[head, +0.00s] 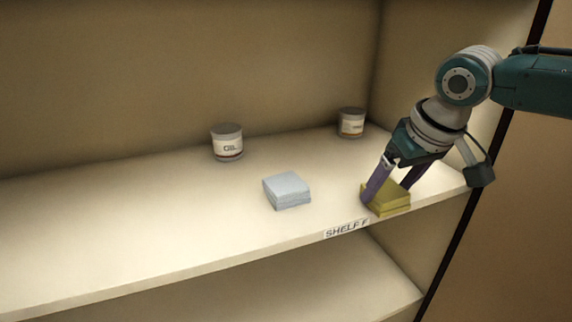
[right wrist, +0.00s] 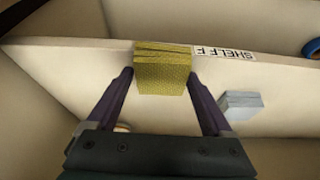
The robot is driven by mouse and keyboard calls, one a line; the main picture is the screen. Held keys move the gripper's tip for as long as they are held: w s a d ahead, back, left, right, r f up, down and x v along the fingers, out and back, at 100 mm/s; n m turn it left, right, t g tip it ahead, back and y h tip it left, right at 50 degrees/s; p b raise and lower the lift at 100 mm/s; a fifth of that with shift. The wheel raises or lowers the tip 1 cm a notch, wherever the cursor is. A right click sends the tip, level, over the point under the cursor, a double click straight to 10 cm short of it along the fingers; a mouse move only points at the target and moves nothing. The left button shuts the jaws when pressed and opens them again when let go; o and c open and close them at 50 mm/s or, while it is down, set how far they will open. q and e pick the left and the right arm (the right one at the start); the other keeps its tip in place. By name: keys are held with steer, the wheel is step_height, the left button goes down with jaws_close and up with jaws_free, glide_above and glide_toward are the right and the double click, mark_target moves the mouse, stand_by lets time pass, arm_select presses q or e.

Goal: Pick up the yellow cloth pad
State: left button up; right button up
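The yellow cloth pad (head: 391,200) is a folded stack lying near the front edge of the shelf, right of the "SHELF F" label. It also shows in the right wrist view (right wrist: 163,72), between the two purple fingers. My right gripper (head: 390,192) is down at the pad with its fingers apart, one on each side. In the right wrist view the right gripper (right wrist: 160,78) has its fingertips beside the pad's sides, very close; I cannot tell whether they touch it. My left gripper is not in view.
A light blue folded pad (head: 287,190) lies left of the yellow one. A jar labelled "OIL" (head: 227,143) and a second jar (head: 351,123) stand near the back wall. The shelf label (head: 346,229) is on the front edge. The shelf's left part is clear.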

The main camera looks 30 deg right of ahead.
steer(key=c, duration=0.7)
steer(key=shift+o, duration=0.2)
